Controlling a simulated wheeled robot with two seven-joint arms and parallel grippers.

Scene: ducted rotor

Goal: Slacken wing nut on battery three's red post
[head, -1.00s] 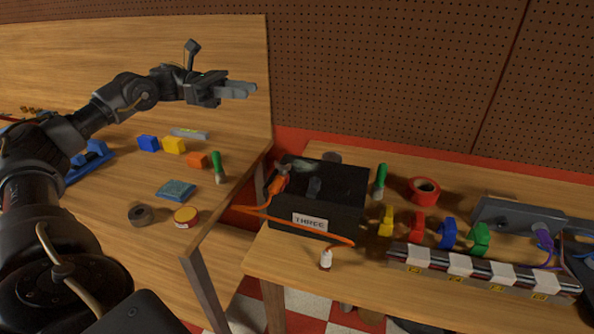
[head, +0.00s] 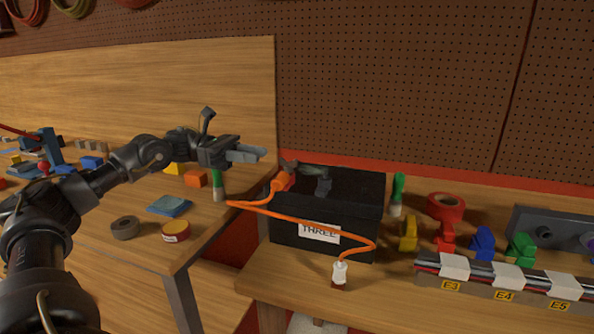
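Battery three (head: 350,205) is a black box with a white "THREE" label (head: 319,232), standing at the left end of the right bench. An orange cable (head: 325,223) runs from an orange clamp or boot (head: 281,182) at the box's back left corner, across the front, to a white-capped end (head: 340,272) on the bench. A red part (head: 291,179) shows beside the orange piece; the wing nut is too small to make out. My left gripper (head: 263,153) is above and left of the battery, apart from it, its fingers looking close together with nothing visible between them.
Green-handled brushes (head: 397,194) stand on both benches. Red tape (head: 445,207), coloured clamps (head: 482,243) and a cable rail (head: 508,280) lie right of the battery. A gap separates the left bench (head: 85,235) from the right one. Pegboard (head: 400,90) rises behind.

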